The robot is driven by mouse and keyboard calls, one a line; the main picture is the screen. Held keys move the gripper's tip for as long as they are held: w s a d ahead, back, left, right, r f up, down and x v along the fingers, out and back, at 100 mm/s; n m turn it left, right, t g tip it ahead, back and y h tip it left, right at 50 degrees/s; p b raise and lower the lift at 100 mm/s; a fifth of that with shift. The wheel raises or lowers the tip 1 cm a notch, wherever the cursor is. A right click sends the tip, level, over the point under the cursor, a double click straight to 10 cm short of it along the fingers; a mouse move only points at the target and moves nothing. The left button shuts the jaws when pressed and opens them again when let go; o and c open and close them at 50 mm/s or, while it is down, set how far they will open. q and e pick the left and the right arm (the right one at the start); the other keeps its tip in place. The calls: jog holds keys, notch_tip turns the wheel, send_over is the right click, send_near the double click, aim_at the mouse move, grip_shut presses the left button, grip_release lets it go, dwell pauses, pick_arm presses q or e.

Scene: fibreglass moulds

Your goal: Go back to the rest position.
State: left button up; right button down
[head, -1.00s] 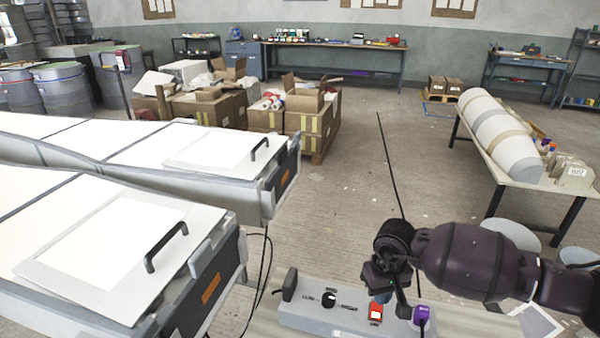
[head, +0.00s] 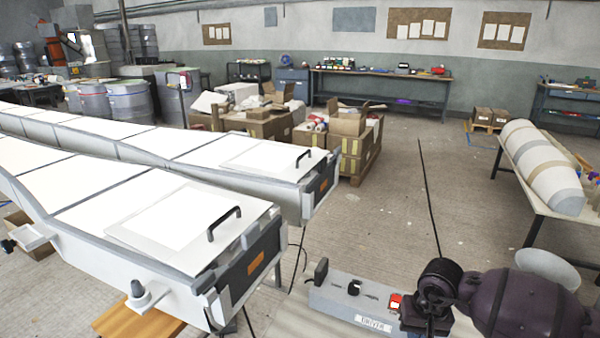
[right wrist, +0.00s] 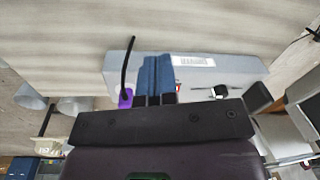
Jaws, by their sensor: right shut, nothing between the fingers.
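My right gripper (right wrist: 155,62) shows in the right wrist view with its two blue fingers pressed together, shut and empty. The grey control box (right wrist: 115,70) lies beyond the fingers, and they cover part of it. In the head view my right arm comes in at the lower right, its dark wrist over the right end of the control box (head: 335,296). The fingers themselves cannot be made out there. The red switch (head: 395,302) shows just left of my wrist. Whether the fingers touch the box cannot be told. My left gripper is not in view.
Two long white moulds (head: 160,235) fill the left. Open cardboard boxes (head: 350,145) stand on a pallet behind them. A table (head: 540,205) with a wrapped rounded form (head: 545,165) stands at the right, a white bucket (head: 545,268) near it. The middle floor is clear.

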jog(key=w+a+r+m+t+y, duration=0.2)
jog(key=a+r+m+t+y, duration=0.45)
jog(key=m, duration=1.05)
jog(key=w+a+r+m+t+y, duration=0.2)
jog(key=a+r+m+t+y, duration=0.2)
jog(key=a+r+m+y, duration=1)
jog(key=s+d+f+m+t+h, duration=0.25)
jog(key=d+f+m+h, duration=0.65)
jog(key=m, duration=0.7)
jog(key=s+d+f+m+t+h, duration=0.25)
jog(key=d+f+m+h, duration=0.6)
jog(key=m, duration=0.65)
jog(key=s+d+f+m+g+h, duration=0.2)
jog(key=s+d+f+m, duration=0.1)
jog(key=s+f, duration=0.4)
jog(key=s+d+f+m+g+h, duration=0.2)
jog(key=s+f, duration=0.6)
jog(key=s, duration=0.5)
jog(key=shift+s+d+m+g, duration=0.4)
jog(key=shift+d+m, duration=0.15)
jog(key=shift+m, duration=0.55)
